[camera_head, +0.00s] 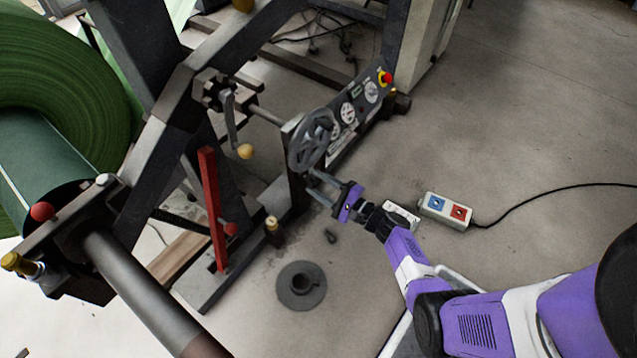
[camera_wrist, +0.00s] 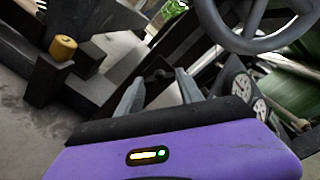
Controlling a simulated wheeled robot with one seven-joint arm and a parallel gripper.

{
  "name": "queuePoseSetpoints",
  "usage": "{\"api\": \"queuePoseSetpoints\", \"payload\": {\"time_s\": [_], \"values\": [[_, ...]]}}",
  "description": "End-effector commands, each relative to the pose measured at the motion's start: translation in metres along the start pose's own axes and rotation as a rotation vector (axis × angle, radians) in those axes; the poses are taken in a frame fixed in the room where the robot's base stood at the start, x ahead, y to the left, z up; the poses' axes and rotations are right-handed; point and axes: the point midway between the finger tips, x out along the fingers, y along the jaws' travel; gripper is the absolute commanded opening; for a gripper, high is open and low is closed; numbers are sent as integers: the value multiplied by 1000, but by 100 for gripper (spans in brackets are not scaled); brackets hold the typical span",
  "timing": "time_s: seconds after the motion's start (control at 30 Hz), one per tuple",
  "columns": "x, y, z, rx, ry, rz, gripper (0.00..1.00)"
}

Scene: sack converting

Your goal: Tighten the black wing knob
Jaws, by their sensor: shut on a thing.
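My gripper (camera_head: 314,183) reaches in from the lower right, just below the grey handwheel on the machine frame. In the wrist view its two grey fingers (camera_wrist: 158,88) stand on either side of a small dark piece, the black wing knob (camera_wrist: 157,77), and are shut on it. The knob sits against a dark bar of the frame. Its lower part is hidden behind the gripper's dark front edge. In the head view the knob is too small and dark to make out at the fingertips.
The handwheel (camera_head: 311,140) is close above my gripper and also shows in the wrist view (camera_wrist: 262,40). A gauge panel (camera_head: 352,112) with a red button lies behind. A red lever (camera_head: 212,205) stands left. A button box (camera_head: 445,210) and a dark disc (camera_head: 301,285) lie on the floor.

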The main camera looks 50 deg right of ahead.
Motion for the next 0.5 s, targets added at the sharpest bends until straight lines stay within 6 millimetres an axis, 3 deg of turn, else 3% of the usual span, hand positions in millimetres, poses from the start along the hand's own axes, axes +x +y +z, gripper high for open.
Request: {"api": "queuePoseSetpoints", "payload": {"time_s": [0.5], "values": [[-1, -1, 0, 492, 5, -1, 3]]}}
